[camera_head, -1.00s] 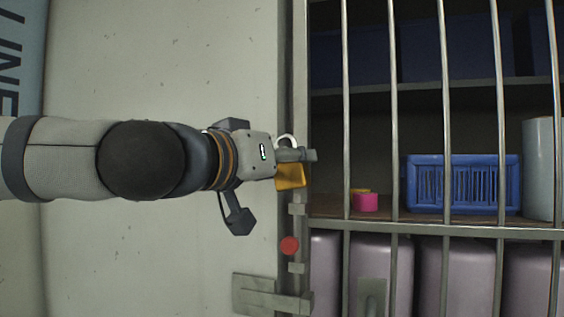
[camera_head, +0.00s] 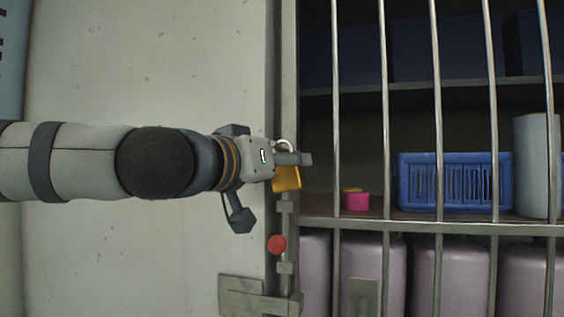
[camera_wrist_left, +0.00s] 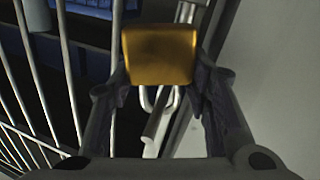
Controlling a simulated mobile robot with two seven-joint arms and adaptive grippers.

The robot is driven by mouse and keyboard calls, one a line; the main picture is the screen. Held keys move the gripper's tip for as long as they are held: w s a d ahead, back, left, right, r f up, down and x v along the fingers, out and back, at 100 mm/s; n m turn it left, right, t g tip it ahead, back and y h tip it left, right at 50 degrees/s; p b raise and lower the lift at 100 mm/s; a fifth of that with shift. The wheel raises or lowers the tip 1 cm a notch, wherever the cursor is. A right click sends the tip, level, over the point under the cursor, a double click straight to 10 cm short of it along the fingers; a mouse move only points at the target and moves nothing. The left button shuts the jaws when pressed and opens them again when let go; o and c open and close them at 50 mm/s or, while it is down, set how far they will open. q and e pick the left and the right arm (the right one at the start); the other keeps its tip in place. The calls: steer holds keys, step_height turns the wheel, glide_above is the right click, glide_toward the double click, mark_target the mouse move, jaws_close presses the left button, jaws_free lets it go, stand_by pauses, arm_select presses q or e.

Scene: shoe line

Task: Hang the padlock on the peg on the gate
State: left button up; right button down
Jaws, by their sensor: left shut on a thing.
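The padlock has a gold body (camera_head: 287,178) and a pale curved shackle (camera_head: 285,145). My left gripper (camera_head: 292,158) is shut on it, in front of the gate's left edge, with the shackle showing above the fingers and the body hanging below. In the left wrist view the gold body (camera_wrist_left: 158,55) sits between the fingers, and the U-shaped shackle (camera_wrist_left: 158,100) shows beyond it. The gate (camera_head: 437,120) is of upright metal bars. A red round knob (camera_head: 277,245) is below the padlock. I cannot clearly make out the peg. My right gripper is not in view.
Behind the bars, a blue basket (camera_head: 455,182), a pink object (camera_head: 355,201) and a pale cylinder (camera_head: 538,165) stand on a shelf. Several pale pink containers are below. A pale wall (camera_head: 150,80) is on the left; a metal bracket (camera_head: 240,293) is at the bottom.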

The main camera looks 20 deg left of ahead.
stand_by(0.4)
arm_select(q)
steer(key=o, duration=1.4)
steer(key=shift+d, duration=0.1)
steer(key=shift+w+f, duration=0.1)
